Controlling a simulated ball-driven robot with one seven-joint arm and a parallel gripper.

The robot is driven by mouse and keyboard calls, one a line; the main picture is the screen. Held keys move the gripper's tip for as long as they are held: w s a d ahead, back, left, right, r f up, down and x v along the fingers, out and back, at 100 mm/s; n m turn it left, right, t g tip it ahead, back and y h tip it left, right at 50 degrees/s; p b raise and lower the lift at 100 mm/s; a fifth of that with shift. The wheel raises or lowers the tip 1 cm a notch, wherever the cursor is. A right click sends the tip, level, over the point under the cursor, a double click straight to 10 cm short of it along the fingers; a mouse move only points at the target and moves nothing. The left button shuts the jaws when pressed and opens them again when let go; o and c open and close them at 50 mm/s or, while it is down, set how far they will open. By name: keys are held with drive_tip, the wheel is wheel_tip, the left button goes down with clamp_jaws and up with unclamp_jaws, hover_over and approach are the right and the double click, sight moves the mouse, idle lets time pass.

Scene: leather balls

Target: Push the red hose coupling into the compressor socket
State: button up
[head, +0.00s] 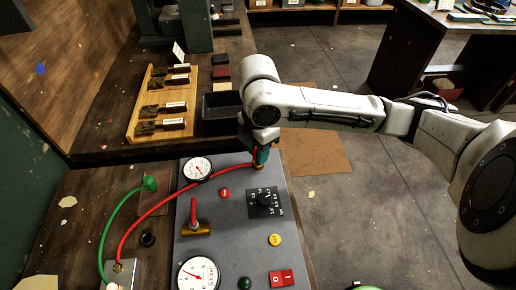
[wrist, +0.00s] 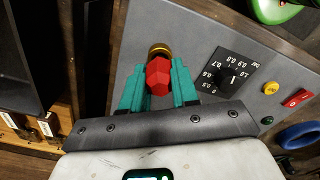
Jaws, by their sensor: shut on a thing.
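The red hose coupling (wrist: 158,76) sits between the teal fingers of my gripper (wrist: 159,88) in the wrist view. My gripper is shut on it. A brass ring, the socket (wrist: 160,49), shows directly beyond the coupling. The coupling appears lined up with it, but I cannot tell how far in it is. In the head view my gripper (head: 262,155) points down at the far right corner of the grey compressor panel (head: 225,245), with the brass socket (head: 258,167) just below. The red hose (head: 140,215) arcs from there over the panel to a block at the left.
The panel carries gauges (head: 197,169), a black dial (head: 265,203), a red-handled brass valve (head: 195,222) and buttons. A green hose (head: 112,220) curves at the left. A wooden rack (head: 160,104) and a dark tray (head: 222,108) stand behind. Floor is open at the right.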

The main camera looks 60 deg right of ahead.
drive_tip(key=shift+f+b, duration=0.6)
drive_tip(key=shift+f, duration=0.1)
idle(0.9)
drive_tip(key=o, duration=1.1)
drive_tip(key=shift+c, duration=0.2)
wheel_tip(320, 180, up, 11)
drive_tip(key=shift+f+p, duration=0.1)
drive_tip(key=shift+p, duration=0.3)
